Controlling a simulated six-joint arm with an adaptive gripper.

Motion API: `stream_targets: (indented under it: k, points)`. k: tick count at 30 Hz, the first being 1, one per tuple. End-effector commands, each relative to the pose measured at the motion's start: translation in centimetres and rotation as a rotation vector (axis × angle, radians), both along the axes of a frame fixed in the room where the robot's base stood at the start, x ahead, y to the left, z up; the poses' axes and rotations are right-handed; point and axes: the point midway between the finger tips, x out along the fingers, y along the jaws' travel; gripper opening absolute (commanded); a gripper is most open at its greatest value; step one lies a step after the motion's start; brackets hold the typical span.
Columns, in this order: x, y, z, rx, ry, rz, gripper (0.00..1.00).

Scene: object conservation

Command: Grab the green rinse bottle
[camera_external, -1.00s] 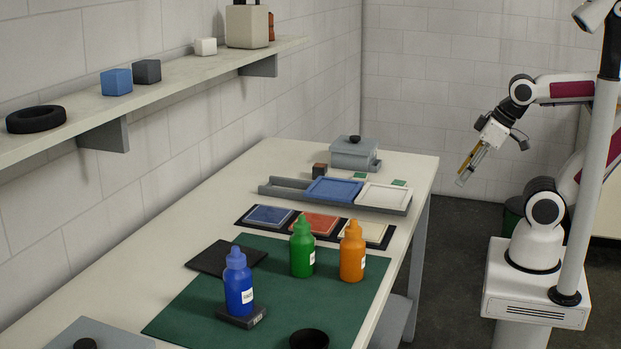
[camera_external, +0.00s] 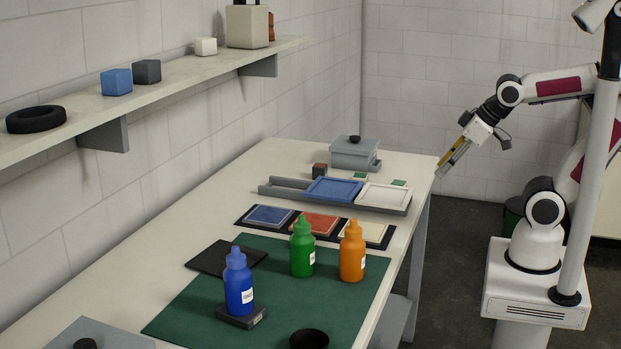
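The green rinse bottle (camera_external: 302,250) stands upright on the dark green mat (camera_external: 190,308), between a blue bottle (camera_external: 238,284) at its front left and an orange bottle (camera_external: 352,252) close on its right. My gripper (camera_external: 440,171) is in the air near the table's far right corner, well apart from the bottle and pointing down to the left. Nothing shows in its grasp. It is too small and side-on to tell how far its fingers are spread.
The blue bottle stands on a small black block (camera_external: 242,317). A black cup (camera_external: 309,339) is at the mat's front edge. Behind the bottles lie coloured tiles (camera_external: 315,222), then a grey tray (camera_external: 283,190) and a lidded grey box (camera_external: 354,152). A shelf (camera_external: 165,92) runs along the left wall.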

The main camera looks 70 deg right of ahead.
Motion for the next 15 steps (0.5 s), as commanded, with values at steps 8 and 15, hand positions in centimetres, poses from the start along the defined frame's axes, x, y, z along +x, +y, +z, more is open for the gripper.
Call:
stream_targets:
  k: [8, 15]
  points:
    - [7.6, -0.9, 0.8, -0.082, -0.135, 0.049, 0.33]
    - [13.8, -0.4, 1.3, -0.126, -0.256, 0.125, 0.33]
